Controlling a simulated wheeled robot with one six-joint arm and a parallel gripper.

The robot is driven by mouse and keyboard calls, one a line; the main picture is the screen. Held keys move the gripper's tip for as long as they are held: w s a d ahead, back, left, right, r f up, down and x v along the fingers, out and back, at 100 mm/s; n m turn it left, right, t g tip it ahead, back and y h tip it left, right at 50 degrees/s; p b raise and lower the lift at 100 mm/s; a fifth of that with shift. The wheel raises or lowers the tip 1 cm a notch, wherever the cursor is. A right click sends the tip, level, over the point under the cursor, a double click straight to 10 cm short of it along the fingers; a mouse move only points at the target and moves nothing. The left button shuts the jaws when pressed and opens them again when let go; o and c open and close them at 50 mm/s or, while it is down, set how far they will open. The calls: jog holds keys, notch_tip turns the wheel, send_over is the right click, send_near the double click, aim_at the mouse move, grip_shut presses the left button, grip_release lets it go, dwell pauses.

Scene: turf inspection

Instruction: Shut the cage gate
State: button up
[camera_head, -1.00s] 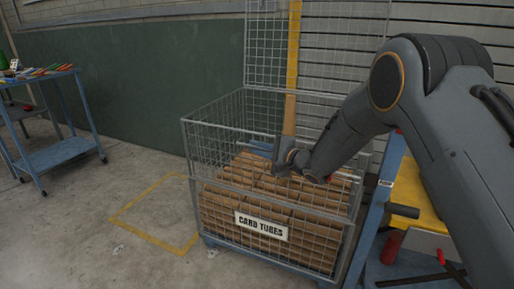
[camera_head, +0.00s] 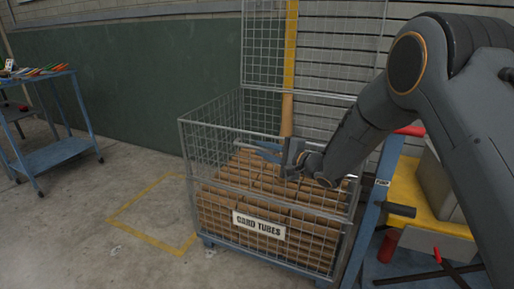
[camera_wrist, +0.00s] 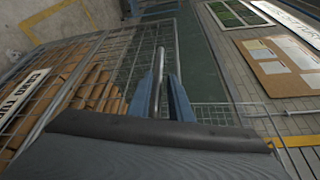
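The wire cage (camera_head: 183,150) holds brown card tubes (camera_head: 262,190) and has a "CARD TUBES" sign (camera_head: 259,225) on its front. A mesh panel (camera_head: 340,45), seemingly the gate, stands upright above the back of the cage, leaving the top open. My gripper (camera_head: 266,151) is over the tubes, within the cage outline in the head view. In the wrist view my gripper's blue fingers (camera_wrist: 168,95) stand apart. A grey metal bar (camera_wrist: 159,75) shows between them; contact is unclear. The cage mesh (camera_wrist: 140,55) lies beyond and to the left.
A blue cart (camera_head: 60,152) with coloured items stands at far left. A yellow floor outline (camera_head: 150,232) marks clear floor left of the cage. A blue-framed stand with a yellow surface (camera_head: 405,188) is close on the right. A slatted wall is behind.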

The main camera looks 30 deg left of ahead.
jog(key=shift+v, duration=1.7)
